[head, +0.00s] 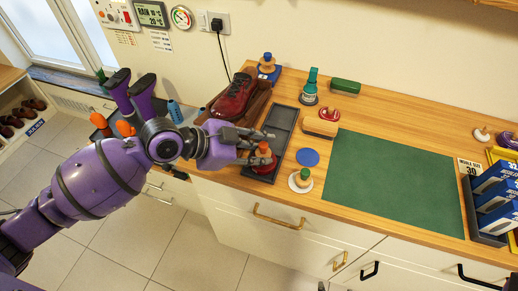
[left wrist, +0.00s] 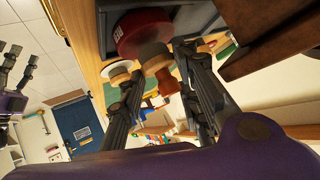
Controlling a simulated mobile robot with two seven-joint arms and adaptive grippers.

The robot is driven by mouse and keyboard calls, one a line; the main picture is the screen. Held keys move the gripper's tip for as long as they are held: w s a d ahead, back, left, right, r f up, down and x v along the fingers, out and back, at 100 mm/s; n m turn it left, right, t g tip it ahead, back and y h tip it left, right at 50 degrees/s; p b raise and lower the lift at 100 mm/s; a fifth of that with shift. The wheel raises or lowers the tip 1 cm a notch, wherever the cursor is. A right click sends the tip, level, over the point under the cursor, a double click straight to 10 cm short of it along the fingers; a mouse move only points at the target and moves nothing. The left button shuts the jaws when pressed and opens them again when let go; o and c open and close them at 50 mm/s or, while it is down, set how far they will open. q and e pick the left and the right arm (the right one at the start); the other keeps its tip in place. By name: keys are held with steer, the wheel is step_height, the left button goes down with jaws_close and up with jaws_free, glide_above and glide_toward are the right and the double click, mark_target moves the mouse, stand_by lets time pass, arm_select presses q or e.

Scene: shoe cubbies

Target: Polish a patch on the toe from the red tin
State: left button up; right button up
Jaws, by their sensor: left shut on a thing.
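In the head view my left gripper (head: 256,150) is shut on an orange-handled dauber (head: 263,147) above the red tin (head: 262,165). In the left wrist view the dauber's pale round pad (left wrist: 153,53) faces the red tin (left wrist: 143,30); whether they touch is unclear. The tin is at the near end of a dark compartment tray (head: 283,118). The dark red shoe (head: 234,95) rests on a brown wooden stand (head: 258,101), behind and left of the tray. My right gripper (left wrist: 20,62) shows small at the left of the left wrist view, fingers apart.
A green-handled dauber (head: 304,176), blue disc (head: 308,157) and brush (head: 320,128) are right of the tray. Other knobbed tools (head: 310,85) stand behind it. The green mat (head: 390,185) is bare. Blue boxes (head: 494,190) fill the right end.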

mark_target(259, 155)
arm_select(q)
steer(key=shift+f, duration=0.5)
arm_select(e)
steer(key=shift+s+f, duration=0.2)
steer(key=shift+f, duration=0.15)
arm_select(q)
steer(key=shift+s+f, duration=0.1)
steer(key=shift+f, duration=0.1)
stand_by(0.7)
arm_select(e)
steer(key=shift+w+r, duration=0.1)
arm_select(q)
steer(key=shift+r+p, duration=1.45)
steer(key=shift+r, duration=2.3)
steer(key=shift+f, duration=0.1)
arm_select(e)
steer(key=w+r+t, duration=0.1)
steer(key=w+r, duration=0.3)
steer(key=r, duration=0.1)
steer(key=shift+r, duration=0.25)
